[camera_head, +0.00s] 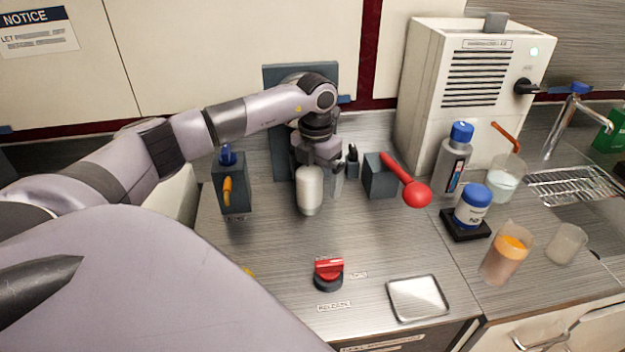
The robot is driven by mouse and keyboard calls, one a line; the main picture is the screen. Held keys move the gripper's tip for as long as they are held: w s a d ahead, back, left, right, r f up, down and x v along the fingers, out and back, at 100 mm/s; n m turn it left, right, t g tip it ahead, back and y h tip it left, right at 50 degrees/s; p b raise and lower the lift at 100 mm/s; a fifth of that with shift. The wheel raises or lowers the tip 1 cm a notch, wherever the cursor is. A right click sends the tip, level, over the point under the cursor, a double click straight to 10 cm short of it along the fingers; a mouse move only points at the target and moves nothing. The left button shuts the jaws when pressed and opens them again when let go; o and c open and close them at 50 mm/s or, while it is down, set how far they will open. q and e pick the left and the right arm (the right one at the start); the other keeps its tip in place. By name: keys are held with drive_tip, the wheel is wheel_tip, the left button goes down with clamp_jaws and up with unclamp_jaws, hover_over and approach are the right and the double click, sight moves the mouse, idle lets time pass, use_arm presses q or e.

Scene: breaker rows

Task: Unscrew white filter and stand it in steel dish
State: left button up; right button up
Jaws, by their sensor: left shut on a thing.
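The white filter (309,191) is a smooth white cylinder, upright in front of the blue-grey backing panel (274,78). My left gripper (322,168) comes down from above and is shut on the filter at its upper part. The gripper hides the filter's top, so I cannot tell whether it is still joined to a mount. The steel dish (417,298) is a shallow, square, shiny tray, empty, at the front edge of the counter, to the right of and nearer than the filter. My right gripper is not in view.
A red knob (328,270) stands left of the dish. A grey block with a red ball-ended lever (416,193) stands right of the filter. A box with an orange handle (228,190) stands left. Bottles and beakers (507,254) crowd the right. Counter between filter and dish is mostly clear.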

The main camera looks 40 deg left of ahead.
use_arm(q)
drive_tip(key=n, duration=0.3)
drive_tip(key=a+n, duration=0.1)
drive_tip(key=n, duration=0.3)
drive_tip(key=shift+s+a, duration=0.15)
drive_tip(key=shift+a, duration=0.05)
drive_tip(key=shift+c, duration=0.2)
drive_tip(key=o, duration=0.8)
drive_tip(key=m, duration=0.9)
drive_tip(key=a+m, duration=0.1)
drive_tip(key=shift+s+m, duration=0.3)
drive_tip(key=m, duration=0.3)
drive_tip(key=shift+w+d+m, duration=0.1)
drive_tip(key=shift+d+m, duration=0.2)
drive_tip(key=m, duration=0.4)
drive_tip(key=shift+d+b, duration=0.1)
drive_tip(key=shift+b, duration=0.2)
